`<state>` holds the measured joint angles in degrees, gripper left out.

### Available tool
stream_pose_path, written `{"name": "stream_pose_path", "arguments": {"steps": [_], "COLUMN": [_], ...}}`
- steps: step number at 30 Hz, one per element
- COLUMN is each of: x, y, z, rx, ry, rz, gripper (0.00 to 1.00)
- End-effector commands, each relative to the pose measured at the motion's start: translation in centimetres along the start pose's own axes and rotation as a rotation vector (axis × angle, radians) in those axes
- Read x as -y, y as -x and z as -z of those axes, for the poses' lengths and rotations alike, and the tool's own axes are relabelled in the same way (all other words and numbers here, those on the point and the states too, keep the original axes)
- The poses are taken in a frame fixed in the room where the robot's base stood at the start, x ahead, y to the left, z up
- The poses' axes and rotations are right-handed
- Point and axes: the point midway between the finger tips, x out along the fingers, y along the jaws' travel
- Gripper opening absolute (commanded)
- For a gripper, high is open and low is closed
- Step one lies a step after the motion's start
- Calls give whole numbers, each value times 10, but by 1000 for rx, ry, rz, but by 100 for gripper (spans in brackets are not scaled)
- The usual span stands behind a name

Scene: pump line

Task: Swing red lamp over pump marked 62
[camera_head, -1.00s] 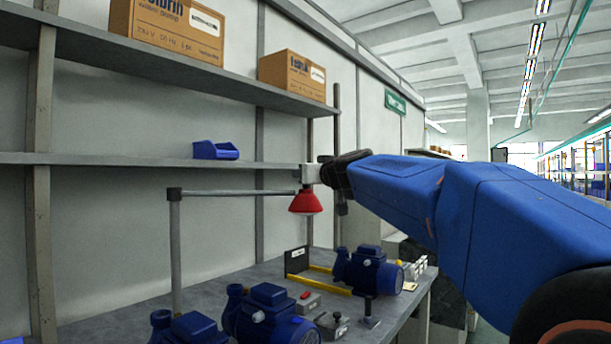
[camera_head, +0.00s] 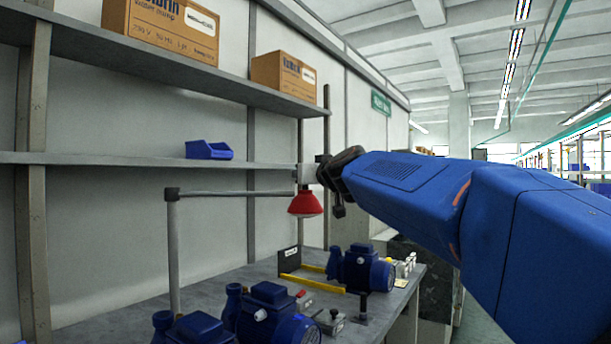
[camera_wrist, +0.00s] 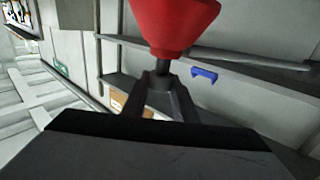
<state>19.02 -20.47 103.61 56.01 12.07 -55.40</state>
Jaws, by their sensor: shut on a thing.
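The red lamp (camera_head: 305,204) hangs at the end of a grey swing arm (camera_head: 235,194) that reaches right from an upright post (camera_head: 173,255). My gripper (camera_head: 316,172) is shut on the lamp's pale mount, just above the red shade. In the wrist view the lamp (camera_wrist: 172,22) is at the top, beyond my gripper's fingers (camera_wrist: 162,88). A blue pump (camera_head: 360,268) stands at the bench's right, below and right of the lamp in the picture. Two more blue pumps (camera_head: 268,314) (camera_head: 195,330) stand nearer at left. I cannot read 62 on any pump.
The grey bench (camera_head: 110,325) carries yellow strips (camera_head: 312,284), a black panel with a small label (camera_head: 289,261) and small boxes (camera_head: 330,321). Shelves behind hold a blue bin (camera_head: 209,150) and cartons (camera_head: 284,77). Open aisle lies at right.

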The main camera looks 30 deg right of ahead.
Motion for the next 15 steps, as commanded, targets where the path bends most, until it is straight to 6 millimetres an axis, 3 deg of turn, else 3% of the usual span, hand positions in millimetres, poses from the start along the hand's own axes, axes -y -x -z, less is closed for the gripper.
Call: {"name": "stream_pose_path", "arguments": {"steps": [1,2,4,15], "x": [0,0,0,0], "y": [0,0,0,3], "z": [1,1,1,0], "rx": [-1,-1,-1,-1], "ry": [0,0,0,0], "rz": [-1,-1,-1,0], "gripper": [0,28,44,44]}}
